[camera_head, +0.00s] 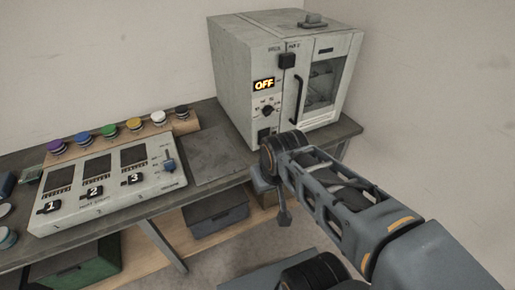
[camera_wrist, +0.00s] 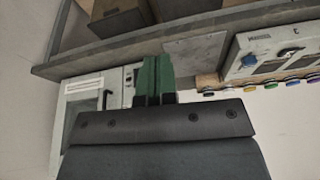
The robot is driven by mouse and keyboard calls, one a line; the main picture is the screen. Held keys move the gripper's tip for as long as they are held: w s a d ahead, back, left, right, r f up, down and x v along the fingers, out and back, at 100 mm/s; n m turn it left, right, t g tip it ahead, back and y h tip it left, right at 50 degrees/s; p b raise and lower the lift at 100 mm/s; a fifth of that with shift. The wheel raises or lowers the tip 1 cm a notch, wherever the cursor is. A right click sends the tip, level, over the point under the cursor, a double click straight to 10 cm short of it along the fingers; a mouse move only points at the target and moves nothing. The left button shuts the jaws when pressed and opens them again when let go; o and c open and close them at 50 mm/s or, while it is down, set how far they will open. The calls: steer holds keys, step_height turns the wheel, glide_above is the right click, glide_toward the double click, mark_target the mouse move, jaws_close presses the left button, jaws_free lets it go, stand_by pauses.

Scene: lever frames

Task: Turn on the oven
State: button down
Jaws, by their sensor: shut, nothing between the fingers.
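The oven (camera_head: 236,75) is a pale, worn box at the back of the bench in the head view. Its front has a lit display (camera_head: 264,84) reading OFF, a dark knob (camera_head: 267,111) below it, a dark square part (camera_head: 287,61) near the top and a black door handle (camera_head: 297,98). The glass door is closed. In the wrist view, which is upside down, the oven (camera_wrist: 85,112) is at left, partly covered by my gripper. My gripper (camera_wrist: 155,70) has green fingers, shut and empty, apart from the oven. In the head view my arm mostly hides it.
A control panel (camera_head: 75,215) with numbered black switches and a blue lever (camera_head: 169,162) stands left on the bench. Several coloured buttons line a wooden strip (camera_head: 150,131) behind it. A bare grey plate (camera_head: 215,155) lies between panel and oven. Bins (camera_head: 215,213) sit below the bench.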

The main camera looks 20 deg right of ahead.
mark_target(265, 137)
steer(key=w+d+f+n+t+y+b, duration=0.1)
steer(key=w+d+f+n+t+b, duration=1.1)
steer(key=w+d+f+n+b, duration=0.2)
step_height(265, 137, down, 3)
steer(key=w+n+b, duration=0.2)
steer(key=n+b, duration=0.2)
steer(key=n, duration=0.1)
steer(key=shift+d+r+t+y+b, duration=0.2)
steer(key=shift+t+y+b, duration=0.2)
steer(key=w, duration=0.4)
steer(key=w+a+f, duration=0.1)
steer(key=w, duration=0.9)
steer(key=shift+a+f+b, duration=0.3)
steer(key=shift+b, duration=0.05)
